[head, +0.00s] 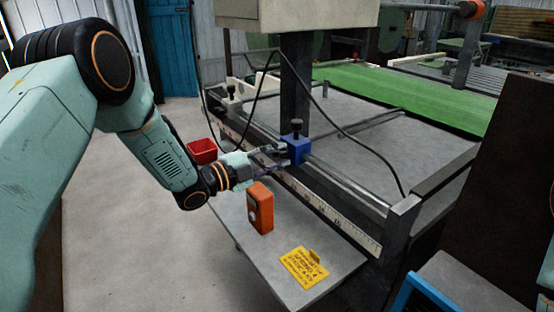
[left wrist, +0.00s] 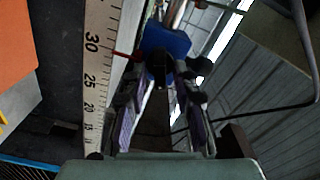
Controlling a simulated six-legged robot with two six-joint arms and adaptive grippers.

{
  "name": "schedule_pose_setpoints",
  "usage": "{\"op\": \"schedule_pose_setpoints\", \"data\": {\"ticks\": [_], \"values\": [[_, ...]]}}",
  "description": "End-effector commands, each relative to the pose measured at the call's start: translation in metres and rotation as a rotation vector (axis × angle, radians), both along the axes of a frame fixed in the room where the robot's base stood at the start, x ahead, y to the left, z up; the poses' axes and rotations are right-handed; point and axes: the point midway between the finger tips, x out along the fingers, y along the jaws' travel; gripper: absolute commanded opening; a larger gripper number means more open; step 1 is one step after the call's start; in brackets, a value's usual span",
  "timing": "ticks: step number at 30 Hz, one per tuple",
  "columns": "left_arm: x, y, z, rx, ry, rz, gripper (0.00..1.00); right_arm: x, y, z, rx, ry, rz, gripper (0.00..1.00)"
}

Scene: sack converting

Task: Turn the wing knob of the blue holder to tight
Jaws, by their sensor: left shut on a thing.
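In the left wrist view the blue holder (left wrist: 166,40) is at top centre, and a dark wing knob (left wrist: 160,68) faces me. My left gripper (left wrist: 160,85) is shut on this knob, one finger on each side. The knob's exact angle is too dark to tell. My right gripper is not in view.
A ruler (left wrist: 92,70) runs along the rail, with a red pointer (left wrist: 124,55) by the holder. An orange box (head: 260,208), a yellow tag (head: 304,266) and a red bin (head: 202,151) are near my arm. A black cable (head: 365,148) hangs past the rail.

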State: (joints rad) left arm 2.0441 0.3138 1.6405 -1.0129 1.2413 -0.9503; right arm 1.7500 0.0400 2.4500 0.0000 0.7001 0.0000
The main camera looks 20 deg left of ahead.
Motion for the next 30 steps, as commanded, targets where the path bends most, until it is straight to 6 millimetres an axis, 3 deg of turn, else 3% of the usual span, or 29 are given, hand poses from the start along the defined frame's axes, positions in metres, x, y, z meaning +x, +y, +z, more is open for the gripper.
{"op": "schedule_pose_setpoints", "data": {"ticks": [1,15,30], "values": [[-0.002,0.002,-0.008,0.032,-0.01,0.005,0.0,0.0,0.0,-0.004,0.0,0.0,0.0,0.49],[-0.001,0.002,-0.008,0.262,-0.189,0.005,0.0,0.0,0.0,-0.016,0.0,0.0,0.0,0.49],[-0.001,0.002,-0.006,0.312,-0.231,0.005,0.0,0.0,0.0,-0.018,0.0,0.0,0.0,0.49]]}}
